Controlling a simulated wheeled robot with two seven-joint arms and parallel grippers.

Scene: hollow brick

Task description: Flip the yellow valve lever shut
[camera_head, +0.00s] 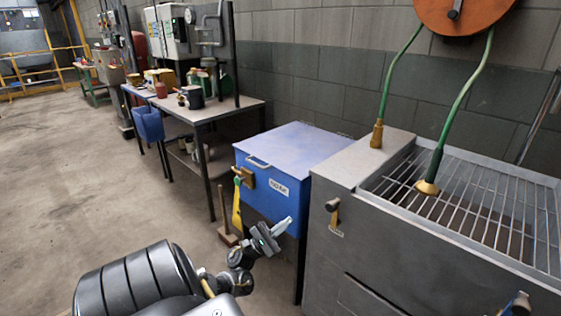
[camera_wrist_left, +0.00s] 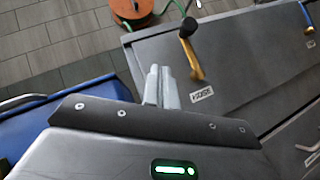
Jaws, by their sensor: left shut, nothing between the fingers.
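A bright yellow lever (camera_head: 237,208) hangs straight down from a brass valve fitting (camera_head: 246,178) on the front of the blue cabinet (camera_head: 268,195). My left gripper (camera_head: 284,225) is shut and empty, in front of the blue cabinet, right of the hanging yellow lever and apart from both levers. Its closed fingertips (camera_wrist_left: 160,77) point toward the cabinets. My right gripper is not seen.
A wire grate (camera_head: 485,205) tops the grey cabinet (camera_head: 365,250), with green hoses (camera_head: 455,105) hanging above from an orange reel (camera_head: 460,12). A blue-handled fitting (camera_head: 519,303) shows at bottom right. A workbench (camera_head: 215,112) stands behind. The floor at left is clear.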

